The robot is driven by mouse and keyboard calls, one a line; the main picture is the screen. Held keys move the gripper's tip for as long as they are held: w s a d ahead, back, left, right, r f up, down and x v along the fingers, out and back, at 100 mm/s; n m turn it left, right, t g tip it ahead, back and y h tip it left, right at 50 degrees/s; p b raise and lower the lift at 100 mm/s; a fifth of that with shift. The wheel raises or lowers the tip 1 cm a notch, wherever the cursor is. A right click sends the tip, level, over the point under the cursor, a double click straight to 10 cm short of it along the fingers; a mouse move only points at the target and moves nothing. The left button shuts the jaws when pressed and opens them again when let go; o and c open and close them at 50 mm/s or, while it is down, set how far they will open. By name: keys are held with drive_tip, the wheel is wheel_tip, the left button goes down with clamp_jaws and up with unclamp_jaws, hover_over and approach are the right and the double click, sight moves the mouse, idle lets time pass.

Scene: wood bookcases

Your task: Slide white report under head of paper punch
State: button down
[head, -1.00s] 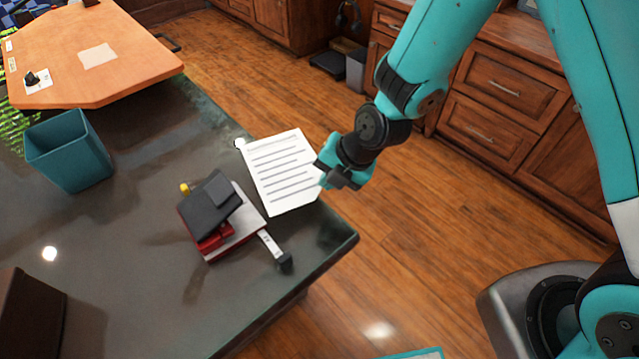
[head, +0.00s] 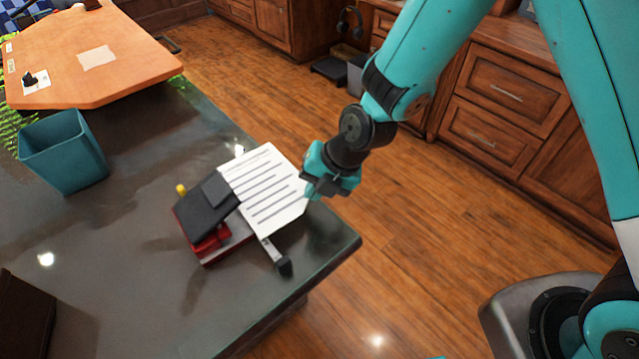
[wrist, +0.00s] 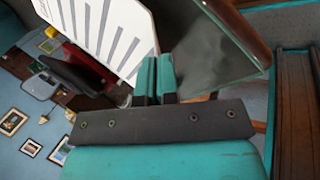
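The white report (head: 268,187) is a sheet with dark lines, held over the dark table. It also shows in the wrist view (wrist: 105,30). My gripper (head: 312,186) is shut on its right edge; in the wrist view the two teal fingers (wrist: 155,78) are together at the sheet's edge. The paper punch (head: 210,215) has a black head, a red body and a pale base, with a ruler-like arm (head: 278,258) sticking out to the right. The report's left edge meets the right side of the punch head; whether it lies under the head cannot be told.
A teal bin (head: 63,155) stands at the table's left. A dark brown box (head: 22,318) is at the lower left. An orange wood desk (head: 120,75) is behind. The dark table (head: 125,260) is clear left of the punch.

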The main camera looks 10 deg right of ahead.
sight(285, 214)
drive_tip(key=shift+s+a+f+b, duration=0.3)
drive_tip(key=shift+a+f+b, duration=0.2)
drive_tip(key=shift+f, duration=0.2)
drive_tip(key=shift+s+a, duration=0.4)
drive_tip(key=shift+a, duration=0.25)
drive_tip(key=shift+s+a, duration=0.35)
drive_tip(key=shift+a, duration=0.3)
drive_tip(key=shift+s+a, duration=0.4)
drive_tip(key=shift+a, duration=0.25)
drive_tip(key=shift+b, duration=0.35)
drive_tip(key=c, duration=1.3)
unclamp_jaws()
drive_tip(key=shift+r, duration=0.15)
drive_tip(key=v, duration=1.7)
drive_tip(key=shift+d+r, duration=0.1)
